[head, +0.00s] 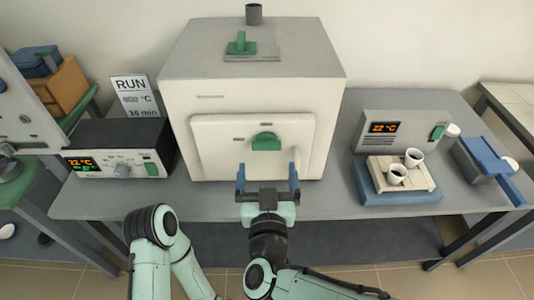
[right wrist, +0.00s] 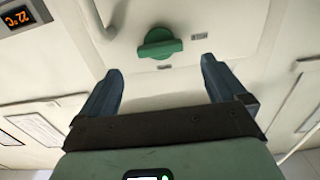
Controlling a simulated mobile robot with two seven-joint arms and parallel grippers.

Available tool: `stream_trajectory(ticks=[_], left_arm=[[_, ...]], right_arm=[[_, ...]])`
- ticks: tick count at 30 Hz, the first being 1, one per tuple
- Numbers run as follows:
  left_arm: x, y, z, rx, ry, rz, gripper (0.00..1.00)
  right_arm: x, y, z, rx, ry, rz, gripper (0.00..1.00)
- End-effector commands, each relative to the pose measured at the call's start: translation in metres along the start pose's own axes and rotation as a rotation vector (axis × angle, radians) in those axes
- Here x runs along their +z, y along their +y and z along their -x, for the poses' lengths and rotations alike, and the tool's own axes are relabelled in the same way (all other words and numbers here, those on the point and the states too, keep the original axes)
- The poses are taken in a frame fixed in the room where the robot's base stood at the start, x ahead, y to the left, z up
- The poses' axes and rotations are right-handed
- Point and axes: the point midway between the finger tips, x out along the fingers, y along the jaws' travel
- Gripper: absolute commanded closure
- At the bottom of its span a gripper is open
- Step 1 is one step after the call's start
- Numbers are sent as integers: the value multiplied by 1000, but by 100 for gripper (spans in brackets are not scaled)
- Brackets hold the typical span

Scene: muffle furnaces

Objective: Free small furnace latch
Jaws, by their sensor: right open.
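The white box furnace (head: 178,110) stands in the middle of the bench, its front door (head: 220,160) flush against the body. The green latch (head: 266,142) is on the door's upper middle and lies roughly level; it also shows in the right wrist view (right wrist: 158,43). My right gripper (head: 267,180) is in front of the door, below the latch. Its blue fingers are spread apart with nothing between them. In the right wrist view the open fingers (right wrist: 160,68) point toward the door, with the latch beyond the gap and not touched. My left arm's links show, but its gripper does not.
A black controller (head: 118,150) and RUN sign (head: 134,95) are left of the furnace. Bench front is mostly clear.

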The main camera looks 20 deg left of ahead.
Motion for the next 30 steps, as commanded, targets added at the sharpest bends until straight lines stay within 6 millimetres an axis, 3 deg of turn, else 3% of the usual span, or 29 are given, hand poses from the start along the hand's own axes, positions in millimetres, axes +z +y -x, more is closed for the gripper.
stream_trajectory(ticks=[3,9,21,22,27,30], left_arm=[[-5,-2,-4,-1,14,2,57],[-10,-3,-6,-2,27,3,57],[-12,-3,-7,-2,32,3,57],[-12,-3,-7,-2,32,3,57],[-12,-3,-7,-2,32,3,57],[-11,-3,-7,-2,32,3,57]], right_arm=[[1,0,-24,2,0,0,2],[1,0,-50,1,0,1,2],[0,0,-59,-1,0,1,2],[0,0,-59,-1,0,1,5],[0,0,-59,-1,0,1,58],[0,0,-59,-1,0,0,58]])
